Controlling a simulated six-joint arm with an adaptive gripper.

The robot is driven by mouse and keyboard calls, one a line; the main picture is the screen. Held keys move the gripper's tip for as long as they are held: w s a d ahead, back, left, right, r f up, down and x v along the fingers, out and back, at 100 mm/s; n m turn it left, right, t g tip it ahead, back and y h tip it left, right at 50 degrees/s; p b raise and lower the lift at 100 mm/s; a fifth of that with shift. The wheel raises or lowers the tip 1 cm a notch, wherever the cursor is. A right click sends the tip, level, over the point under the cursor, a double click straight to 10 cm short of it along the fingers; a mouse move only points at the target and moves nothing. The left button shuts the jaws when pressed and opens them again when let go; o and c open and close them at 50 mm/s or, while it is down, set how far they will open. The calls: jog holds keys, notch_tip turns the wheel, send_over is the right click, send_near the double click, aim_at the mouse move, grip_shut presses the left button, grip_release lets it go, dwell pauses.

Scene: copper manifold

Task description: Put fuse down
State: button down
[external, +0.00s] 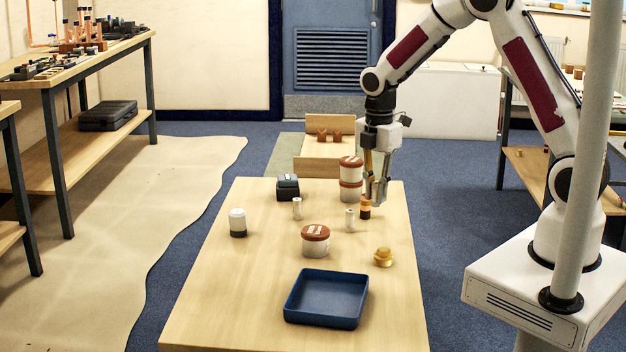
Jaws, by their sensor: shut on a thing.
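My gripper (374,195) points down over the right back part of the wooden table. It is shut on a small cylinder with dark and orange-brown bands, which appears to be the fuse (365,208).
On the table (240,300) stand stacked red-lidded tubs (350,178), another red-lidded tub (315,240), small metallic cylinders (349,219) (297,208), a white-and-black jar (237,222), a dark box (288,187), a brass fitting (383,257) and a blue tray (326,298). The left front is clear.

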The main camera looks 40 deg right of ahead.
jog(key=shift+a, duration=0.1)
jog(key=s+a+n, duration=0.4)
jog(key=a, duration=1)
jog(key=n, duration=0.3)
send_over(321, 299)
jog(key=shift+r+m, duration=0.3)
jog(key=shift+r, duration=0.05)
jog(key=shift+f, duration=0.1)
jog(key=shift+f, duration=3.05)
jog(key=shift+f, duration=0.15)
jog(key=shift+f, duration=1.7)
jog(key=shift+f, duration=0.15)
